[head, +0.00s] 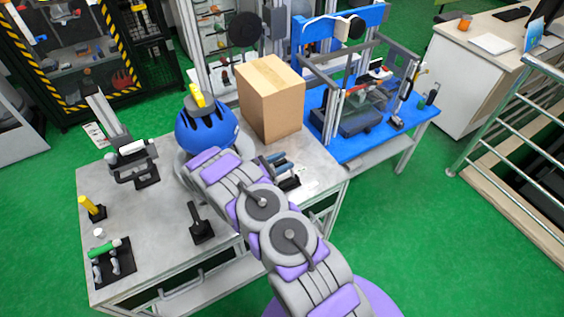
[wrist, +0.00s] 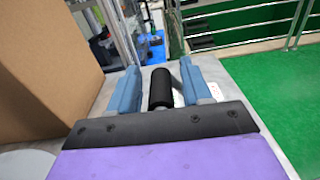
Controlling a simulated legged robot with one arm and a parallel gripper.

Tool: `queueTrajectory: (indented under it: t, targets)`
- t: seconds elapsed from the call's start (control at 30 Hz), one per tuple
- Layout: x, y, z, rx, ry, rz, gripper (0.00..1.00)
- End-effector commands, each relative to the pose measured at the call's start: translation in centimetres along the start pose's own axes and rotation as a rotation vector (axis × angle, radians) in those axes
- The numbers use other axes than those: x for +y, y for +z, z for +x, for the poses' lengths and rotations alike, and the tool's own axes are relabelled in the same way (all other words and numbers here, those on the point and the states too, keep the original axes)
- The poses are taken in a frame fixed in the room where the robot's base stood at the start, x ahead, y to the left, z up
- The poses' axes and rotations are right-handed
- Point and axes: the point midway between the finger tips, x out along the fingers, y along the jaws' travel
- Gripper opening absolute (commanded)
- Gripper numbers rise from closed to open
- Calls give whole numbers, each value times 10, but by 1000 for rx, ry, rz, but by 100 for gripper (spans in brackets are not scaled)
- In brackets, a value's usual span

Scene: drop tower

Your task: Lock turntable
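The turntable shows as a pale round disc (head: 181,170), mostly hidden under a blue helmet (head: 207,130) and my arm. A pale disc edge also shows at the lower left of the wrist view (wrist: 25,163). My gripper (head: 284,165) is low over the table's right part, beside the cardboard box. In the wrist view my gripper's two blue fingers (wrist: 162,88) are apart, with a black cylindrical handle (wrist: 159,86) between them. Gaps show on both sides of the handle. What the handle joins to is hidden by the gripper.
A cardboard box (head: 270,105) stands close behind my gripper. The grey table (head: 150,215) holds a clamp device (head: 133,160), a black upright piece (head: 200,224), a yellow-topped part (head: 91,207) and a green-handled tool (head: 107,250). A blue table (head: 372,145) adjoins at right.

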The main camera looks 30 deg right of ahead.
Motion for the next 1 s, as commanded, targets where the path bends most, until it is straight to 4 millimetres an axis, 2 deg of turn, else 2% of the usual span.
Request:
queueTrajectory:
  t: [0.07, 0.5, 1.0]
  targets:
    - [0, 0, 0, 0, 0, 0, 41]
    - [2, 0, 0, 1, 4, 2, 0]
    - [3, 2, -1, 0, 7, 25, 0]
